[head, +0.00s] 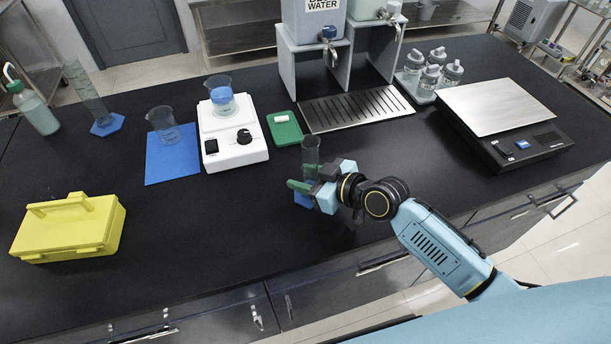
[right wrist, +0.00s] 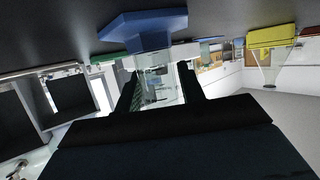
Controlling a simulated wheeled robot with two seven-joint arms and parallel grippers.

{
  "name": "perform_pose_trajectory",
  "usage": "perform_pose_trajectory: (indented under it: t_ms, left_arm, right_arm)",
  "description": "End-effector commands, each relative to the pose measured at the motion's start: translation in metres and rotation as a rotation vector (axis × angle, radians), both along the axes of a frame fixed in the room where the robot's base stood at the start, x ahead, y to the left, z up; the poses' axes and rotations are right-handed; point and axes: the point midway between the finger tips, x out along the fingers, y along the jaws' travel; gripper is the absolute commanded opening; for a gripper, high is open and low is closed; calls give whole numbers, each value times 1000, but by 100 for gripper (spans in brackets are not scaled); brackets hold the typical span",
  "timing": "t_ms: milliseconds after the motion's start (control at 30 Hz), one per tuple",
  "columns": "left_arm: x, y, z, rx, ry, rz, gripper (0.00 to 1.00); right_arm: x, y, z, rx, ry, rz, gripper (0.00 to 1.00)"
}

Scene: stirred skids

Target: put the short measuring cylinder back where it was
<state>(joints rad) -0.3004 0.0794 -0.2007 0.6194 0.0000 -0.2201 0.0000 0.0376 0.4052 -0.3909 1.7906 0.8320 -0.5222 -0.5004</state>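The short measuring cylinder (head: 311,152) is clear, with a blue base (head: 303,200), near the front middle of the bench. My right gripper (head: 313,187) is around its lower part, with the clear tube above the fingers. In the right wrist view, which looks upside down, the tube (right wrist: 157,80) is between the two fingers, which appear closed on it. Its blue base (right wrist: 143,27) lies close to the dark bench top; I cannot tell whether they touch. My left gripper is out of view.
The black bench (head: 215,225) is clear between the cylinder and the yellow case (head: 68,232). Behind stand a green tray (head: 284,128), a white stirrer (head: 233,150) with a beaker, and a blue mat (head: 172,165). A taller cylinder (head: 85,92) stands far left; a balance (head: 505,125) is right.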

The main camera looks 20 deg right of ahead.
Motion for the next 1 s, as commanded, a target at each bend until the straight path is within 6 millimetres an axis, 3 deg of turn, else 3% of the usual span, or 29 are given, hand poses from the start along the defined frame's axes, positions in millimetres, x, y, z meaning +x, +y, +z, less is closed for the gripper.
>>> perform_pose_trajectory:
  t_ms: [100, 467, 1000]
  left_arm:
    - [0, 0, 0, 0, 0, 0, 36]
    - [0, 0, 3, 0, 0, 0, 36]
    - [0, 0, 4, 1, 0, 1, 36]
  right_arm:
    - [0, 0, 0, 0, 0, 0, 54]
    - [-2, -2, 4, -2, 0, -1, 54]
    - [-76, -61, 40, -4, 2, 2, 54]
